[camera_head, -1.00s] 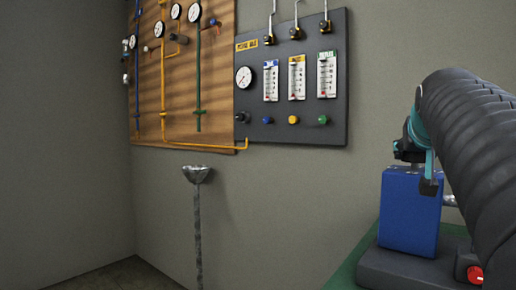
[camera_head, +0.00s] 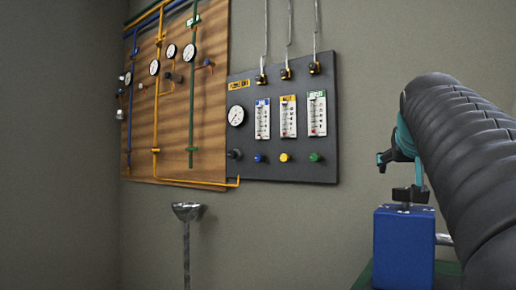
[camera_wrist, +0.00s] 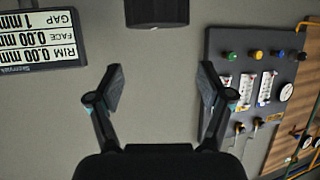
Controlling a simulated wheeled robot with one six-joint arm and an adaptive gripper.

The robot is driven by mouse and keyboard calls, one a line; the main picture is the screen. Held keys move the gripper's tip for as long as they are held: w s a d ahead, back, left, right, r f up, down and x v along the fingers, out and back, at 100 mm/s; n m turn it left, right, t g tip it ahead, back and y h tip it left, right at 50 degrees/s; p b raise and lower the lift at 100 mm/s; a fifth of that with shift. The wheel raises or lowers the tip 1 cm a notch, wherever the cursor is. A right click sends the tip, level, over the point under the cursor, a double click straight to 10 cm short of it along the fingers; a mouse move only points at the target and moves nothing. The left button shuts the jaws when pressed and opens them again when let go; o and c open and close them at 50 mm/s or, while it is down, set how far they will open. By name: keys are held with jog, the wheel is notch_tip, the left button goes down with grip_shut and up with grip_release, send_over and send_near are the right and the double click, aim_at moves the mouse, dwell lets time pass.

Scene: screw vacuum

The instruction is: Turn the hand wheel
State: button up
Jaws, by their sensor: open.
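I cannot make out a hand wheel for certain in either current view. My gripper (camera_wrist: 160,88) is open and empty in the wrist view, its two dark fingers spread wide with grey wall behind them. A dark block (camera_wrist: 157,12) shows at the top edge of the wrist view, beyond the fingertips and apart from them. In the head view, my ribbed black arm comes in from the right, above a blue box (camera_head: 403,250) with a small dark fitting (camera_head: 410,194) on top.
A dark gauge panel (camera_head: 325,140) and a wooden pipe board (camera_head: 210,120) hang on the wall. A grey funnel-topped post (camera_head: 187,212) stands below them. A readout screen (camera_wrist: 40,38) shows upside down at the wrist view's left. The wall between panel and arm is bare.

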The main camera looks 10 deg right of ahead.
aim_at(406, 189)
jog(key=shift+r, duration=2.35)
